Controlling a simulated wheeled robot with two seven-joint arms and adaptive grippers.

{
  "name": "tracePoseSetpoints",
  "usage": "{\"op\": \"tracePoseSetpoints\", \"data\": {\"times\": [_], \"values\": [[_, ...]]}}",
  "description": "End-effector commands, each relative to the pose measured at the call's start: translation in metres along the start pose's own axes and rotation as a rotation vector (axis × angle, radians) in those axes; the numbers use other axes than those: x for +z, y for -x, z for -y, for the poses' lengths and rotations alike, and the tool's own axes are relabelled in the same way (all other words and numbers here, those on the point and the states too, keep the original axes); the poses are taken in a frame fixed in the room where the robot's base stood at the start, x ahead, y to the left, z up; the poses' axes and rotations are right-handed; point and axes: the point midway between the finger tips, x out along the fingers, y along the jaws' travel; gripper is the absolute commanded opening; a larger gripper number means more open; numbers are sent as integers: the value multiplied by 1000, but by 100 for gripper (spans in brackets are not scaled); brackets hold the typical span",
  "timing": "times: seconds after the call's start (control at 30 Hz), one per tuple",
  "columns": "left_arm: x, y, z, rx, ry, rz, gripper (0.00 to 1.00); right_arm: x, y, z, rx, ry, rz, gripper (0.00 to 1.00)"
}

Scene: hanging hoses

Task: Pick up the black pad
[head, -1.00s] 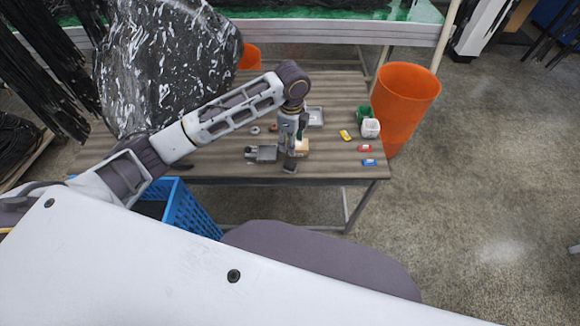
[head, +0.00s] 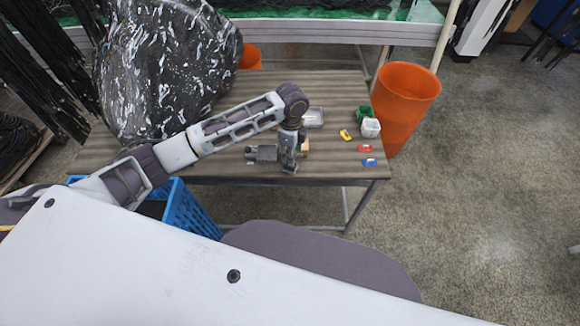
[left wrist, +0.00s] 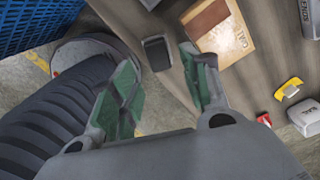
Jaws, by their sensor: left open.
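The black pad (left wrist: 156,53) lies on the table near its front edge, in the left wrist view. It shows between the two green-padded fingertips of my left gripper (left wrist: 158,66), apart from both. In the head view my left gripper (head: 289,160) hangs low over the front edge of the wooden table (head: 225,172) and mostly hides the pad. The gripper is open with nothing between its fingers. My right gripper is in neither view.
A tan box (left wrist: 220,30) lies close beside the pad. A grey device (head: 262,153) is left of the gripper. Yellow (head: 346,135), red (head: 365,148) and blue (head: 370,162) items lie to the right. A blue crate (head: 190,212) stands below the table's front left.

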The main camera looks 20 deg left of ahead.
Motion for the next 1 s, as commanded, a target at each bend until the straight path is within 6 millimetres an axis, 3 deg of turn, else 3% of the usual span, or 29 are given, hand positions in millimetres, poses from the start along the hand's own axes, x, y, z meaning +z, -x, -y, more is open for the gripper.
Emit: {"op": "tracePoseSetpoints", "data": {"times": [0.2,0.73,1.0], "values": [[0,-20,0,0,0,0,46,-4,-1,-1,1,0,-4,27],[1,-27,-1,1,0,0,46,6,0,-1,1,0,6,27],[4,-54,-3,1,0,1,46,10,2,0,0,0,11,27]]}}
